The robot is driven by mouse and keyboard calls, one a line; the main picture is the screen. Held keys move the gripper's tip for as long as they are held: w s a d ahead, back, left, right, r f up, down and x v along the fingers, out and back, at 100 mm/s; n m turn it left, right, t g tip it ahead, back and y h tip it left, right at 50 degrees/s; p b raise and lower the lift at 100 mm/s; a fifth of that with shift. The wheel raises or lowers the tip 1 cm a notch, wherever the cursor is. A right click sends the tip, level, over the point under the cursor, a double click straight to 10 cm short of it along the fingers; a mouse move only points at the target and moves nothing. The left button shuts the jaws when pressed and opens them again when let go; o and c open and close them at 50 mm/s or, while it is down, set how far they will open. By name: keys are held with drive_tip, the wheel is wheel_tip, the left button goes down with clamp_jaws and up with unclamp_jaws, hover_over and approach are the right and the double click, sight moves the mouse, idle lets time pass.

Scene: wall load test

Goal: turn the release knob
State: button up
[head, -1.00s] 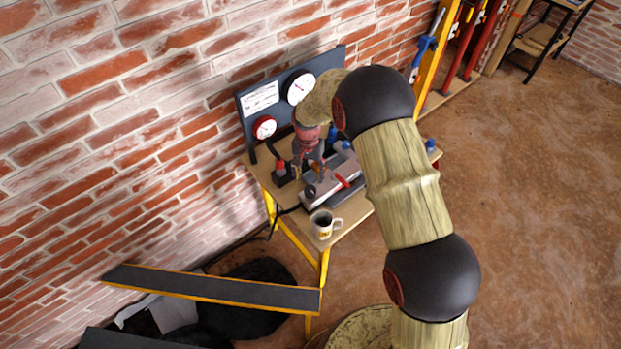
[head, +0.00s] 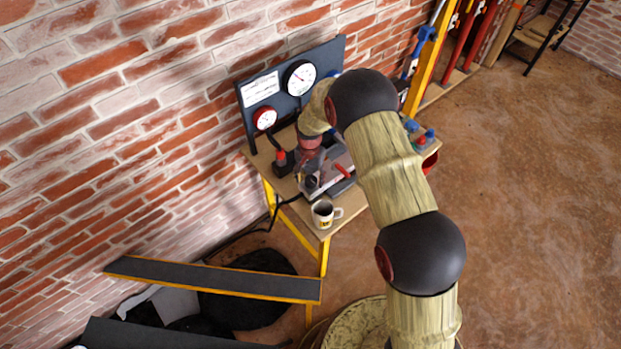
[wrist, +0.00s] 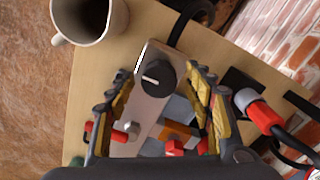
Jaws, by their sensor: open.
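The release knob (wrist: 153,78) is round and black with a white pointer line, which lies nearly level in the wrist view. It sits on the end of a grey metal block (wrist: 150,57). My gripper (wrist: 163,76) is open, its two yellow-padded fingers pointing toward the knob. In the wrist view the knob appears between the fingertips, with a gap on each side; I cannot tell the remaining height. In the head view my gripper (head: 316,170) is low over the device on the bench, and my own wrist and fingers largely hide the knob.
A mug (head: 324,213) stands near the bench's front corner, close to the block. A red-and-black plug-like part (wrist: 262,112) with a cable lies beside the right finger. Red-tipped parts (wrist: 174,147) lie between the fingers. A gauge panel (head: 285,83) stands behind.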

drive_tip(key=shift+c, duration=0.6)
drive_tip(key=c, duration=1)
drive_tip(key=n+b, duration=0.1)
drive_tip(key=n, duration=0.3)
drive_tip(key=shift+n, duration=0.3)
drive_tip(key=shift+c, duration=0.2)
drive_tip(key=n+b, duration=0.1)
drive_tip(key=n, duration=0.3)
drive_tip(key=shift+d+n, duration=0.1)
drive_tip(key=shift+n, duration=0.2)
drive_tip(key=n+b, duration=0.1)
drive_tip(key=n, duration=0.3)
drive_tip(key=shift+n, duration=2.4)
